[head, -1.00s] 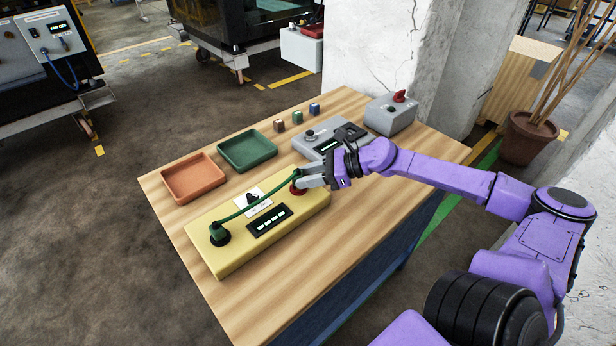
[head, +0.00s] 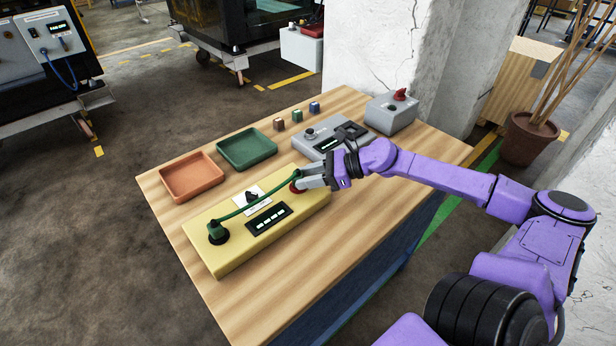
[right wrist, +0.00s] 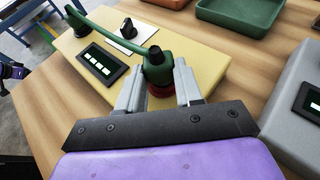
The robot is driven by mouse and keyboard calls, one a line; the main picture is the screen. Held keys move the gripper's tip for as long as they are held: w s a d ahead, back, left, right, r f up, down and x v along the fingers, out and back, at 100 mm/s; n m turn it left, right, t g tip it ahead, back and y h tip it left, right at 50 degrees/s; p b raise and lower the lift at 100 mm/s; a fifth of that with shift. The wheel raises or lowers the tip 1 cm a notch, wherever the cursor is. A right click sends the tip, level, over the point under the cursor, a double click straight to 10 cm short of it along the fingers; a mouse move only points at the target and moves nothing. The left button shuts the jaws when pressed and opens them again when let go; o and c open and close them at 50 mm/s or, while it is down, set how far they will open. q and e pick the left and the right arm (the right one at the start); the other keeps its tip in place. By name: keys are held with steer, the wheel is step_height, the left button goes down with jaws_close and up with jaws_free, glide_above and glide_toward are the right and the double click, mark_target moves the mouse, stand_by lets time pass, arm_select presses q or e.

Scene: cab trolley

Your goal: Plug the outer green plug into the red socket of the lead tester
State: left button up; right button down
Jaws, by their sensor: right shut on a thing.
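The lead tester is a yellow box (head: 262,250) on the wooden table, with a dark display panel (head: 269,218) showing several lit marks. A green lead (head: 250,207) arches over it. The lead's left plug (head: 217,230) stands upright in the black socket at the left end. My right gripper (head: 299,178) is shut on the lead's other green plug (right wrist: 157,68), one finger on each side. That plug stands upright right over the red socket (right wrist: 161,91), lined up with it and seeming to touch. The fingers partly hide the joint, so I cannot tell how deep it sits.
An orange tray (head: 192,195) and a green tray (head: 247,162) lie behind the tester. A grey device (head: 313,152), a grey box with a red knob (head: 390,122) and small coloured blocks (head: 297,117) stand farther back. The table's front strip is clear.

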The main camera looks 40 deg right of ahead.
steer(key=shift+f+b, duration=0.3)
steer(key=c, duration=0.7)
jaws_free()
steer(key=shift+o, duration=0.2)
steer(key=b+v, duration=0.1)
steer(key=v, duration=0.9)
steer(key=shift+d, duration=0.2)
steer(key=shift+s+r, duration=0.15)
